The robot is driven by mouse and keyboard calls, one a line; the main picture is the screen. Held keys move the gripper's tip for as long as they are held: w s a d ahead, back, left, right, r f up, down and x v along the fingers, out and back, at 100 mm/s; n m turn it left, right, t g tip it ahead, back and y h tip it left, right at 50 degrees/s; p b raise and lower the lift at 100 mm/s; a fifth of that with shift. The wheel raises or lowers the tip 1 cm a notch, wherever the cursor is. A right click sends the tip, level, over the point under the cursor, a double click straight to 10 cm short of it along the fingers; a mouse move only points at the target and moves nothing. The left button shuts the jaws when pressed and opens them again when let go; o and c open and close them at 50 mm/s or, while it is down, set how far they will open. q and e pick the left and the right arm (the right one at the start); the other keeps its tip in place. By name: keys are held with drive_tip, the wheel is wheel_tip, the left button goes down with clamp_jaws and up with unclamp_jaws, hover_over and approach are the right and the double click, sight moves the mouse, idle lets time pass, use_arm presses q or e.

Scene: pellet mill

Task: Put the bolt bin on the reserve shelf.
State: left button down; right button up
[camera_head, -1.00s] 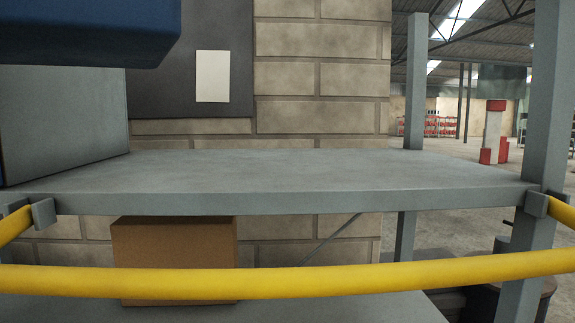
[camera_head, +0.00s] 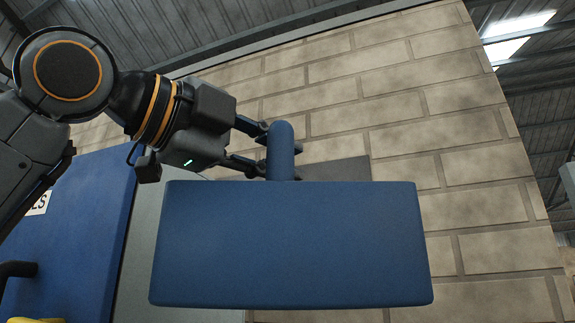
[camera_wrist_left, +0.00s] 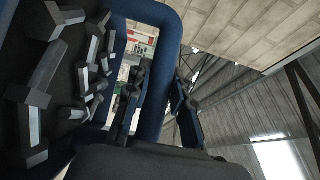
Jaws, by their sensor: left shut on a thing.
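The blue bolt bin (camera_head: 290,245) hangs in front of the brick wall in the head view, with its near side or underside towards me. Its upright blue handle (camera_head: 281,155) rises behind the body. My left gripper (camera_head: 268,147) comes in from the left and is shut on this handle. The reserve shelf is out of the head view or hidden. My right gripper is out of view.
A blue panel (camera_head: 75,230) with a partly hidden white label stands at the left. A grey panel (camera_head: 140,265) is beside it. The brick wall (camera_head: 460,150) fills the back, and the roof (camera_head: 290,10) shows above.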

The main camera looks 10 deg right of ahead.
use_arm(q)
drive_tip(key=w+d, duration=0.1)
drive_tip(key=w, duration=0.1)
drive_tip(key=w+d+f+p, duration=0.1)
drive_tip(key=w+d, duration=0.1)
drive_tip(key=w+d+f+p, duration=0.1)
drive_tip(key=w, duration=0.1)
drive_tip(key=shift+w+d+f, duration=0.15)
drive_tip(key=shift+f, duration=0.1)
drive_tip(key=w+d+f+p, duration=0.2)
drive_tip(key=w+f+p, duration=0.1)
drive_tip(key=f, duration=0.6)
drive_tip(key=shift+w+d+f+p, duration=0.3)
drive_tip(key=shift+w+p, duration=0.1)
drive_tip(key=shift+w, duration=0.4)
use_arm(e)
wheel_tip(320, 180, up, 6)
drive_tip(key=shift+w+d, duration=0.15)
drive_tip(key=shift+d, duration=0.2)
use_arm(q)
drive_tip(key=shift+d, duration=0.1)
drive_tip(key=c, duration=1.4)
unclamp_jaws()
drive_tip(key=shift+d+f, duration=0.1)
drive_tip(key=shift+f, duration=0.2)
drive_tip(key=shift+o, duration=1.3)
drive_tip(key=shift+s, duration=0.1)
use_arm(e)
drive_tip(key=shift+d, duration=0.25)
